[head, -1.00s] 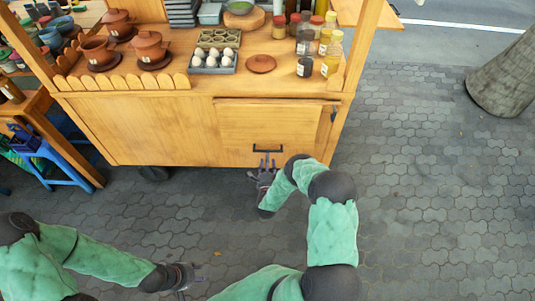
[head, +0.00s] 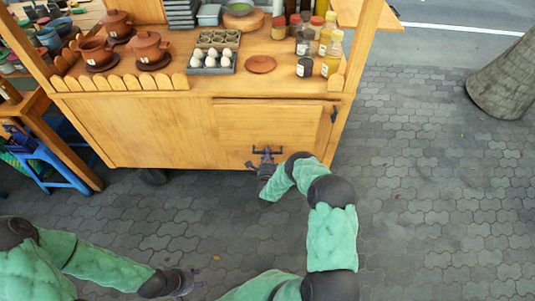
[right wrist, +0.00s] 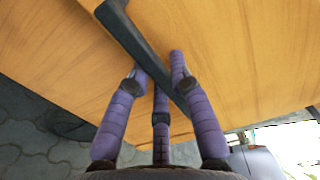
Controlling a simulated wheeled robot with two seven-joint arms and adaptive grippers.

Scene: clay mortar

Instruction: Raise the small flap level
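The small flap (head: 240,125) is a wooden panel at the right of the cart's front, hanging down almost flush with it. Its black bar handle (head: 281,151) is low on the panel and crosses the right wrist view (right wrist: 136,37) slantwise. My right gripper (head: 262,160) is at the handle. In the right wrist view its purple fingers (right wrist: 158,68) look spread, with the bar running between them; firm contact cannot be told. My left gripper (head: 190,280) is low at the left, empty, away from the cart, with its fingers apart.
The cart top (head: 220,84) holds a grey egg tray (head: 209,70), a clay lid (head: 260,64), clay pots (head: 150,46) and several bottles (head: 333,58) above the flap. A blue stool (head: 65,172) stands at the left. The paving (head: 430,180) at the right is clear.

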